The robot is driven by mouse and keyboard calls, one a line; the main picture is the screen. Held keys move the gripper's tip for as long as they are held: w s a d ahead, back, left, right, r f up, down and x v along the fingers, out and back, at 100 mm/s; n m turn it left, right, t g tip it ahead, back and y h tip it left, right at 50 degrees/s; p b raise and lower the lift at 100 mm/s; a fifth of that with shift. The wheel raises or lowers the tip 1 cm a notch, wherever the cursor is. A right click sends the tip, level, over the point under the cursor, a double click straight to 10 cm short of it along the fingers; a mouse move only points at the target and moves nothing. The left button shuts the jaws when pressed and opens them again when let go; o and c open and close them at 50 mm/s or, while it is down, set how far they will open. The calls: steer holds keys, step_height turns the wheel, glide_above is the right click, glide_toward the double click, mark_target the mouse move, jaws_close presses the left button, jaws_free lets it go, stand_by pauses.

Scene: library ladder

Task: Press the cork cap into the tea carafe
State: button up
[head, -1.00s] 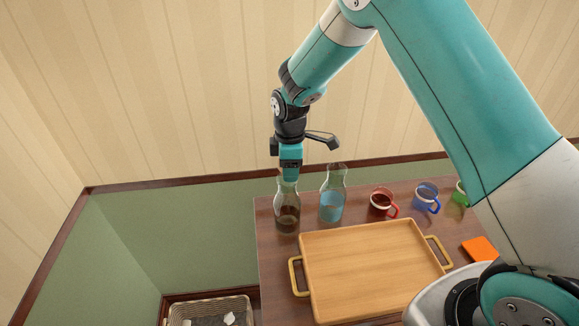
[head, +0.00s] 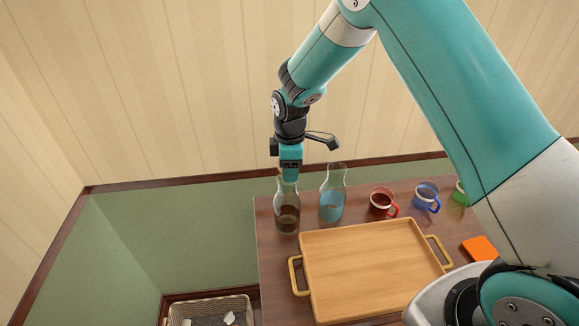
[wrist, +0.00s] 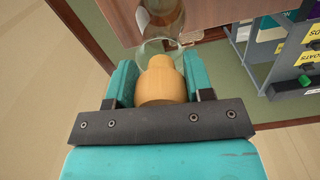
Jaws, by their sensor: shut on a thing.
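The tea carafe (head: 287,213) is clear glass with dark brown liquid and stands at the table's back left corner. My gripper (head: 289,176) is directly above its mouth, pointing down. In the wrist view my gripper (wrist: 160,85) is shut on the cork cap (wrist: 162,82), a tan rounded piece between the teal fingers. The carafe's glass rim (wrist: 160,46) shows just beyond the cap. The cap is hidden in the head view, and I cannot tell whether it touches the rim.
A second carafe (head: 332,205) with blue liquid stands close on the right. Red (head: 382,202) and blue (head: 426,196) mugs stand further right. A wooden tray (head: 370,262) fills the table's front. A wicker basket (head: 210,310) is below left.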

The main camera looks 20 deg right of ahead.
steer(key=shift+f+b, duration=0.45)
steer(key=shift+f, duration=0.35)
steer(key=o, duration=1)
steer(key=shift+c, duration=0.2)
steer(key=shift+r, duration=0.1)
step_height(320, 180, up, 17)
steer(key=b, duration=0.3)
steer(key=shift+r+b, duration=0.2)
steer(key=shift+b, duration=0.1)
steer(key=shift+s, duration=0.1)
steer(key=s+a+m+y, duration=0.2)
steer(key=s+m, duration=0.1)
steer(key=s, duration=1.2)
steer(key=s+a+r+m+y, duration=0.1)
steer(key=s+a+m+y, duration=0.1)
steer(key=s, duration=1.3)
steer(key=a+m, duration=0.1)
steer(key=m, duration=0.1)
steer(key=shift+s+a+r+m, duration=0.2)
steer(key=shift+s+a+m, duration=0.05)
steer(key=shift+s+m, duration=0.1)
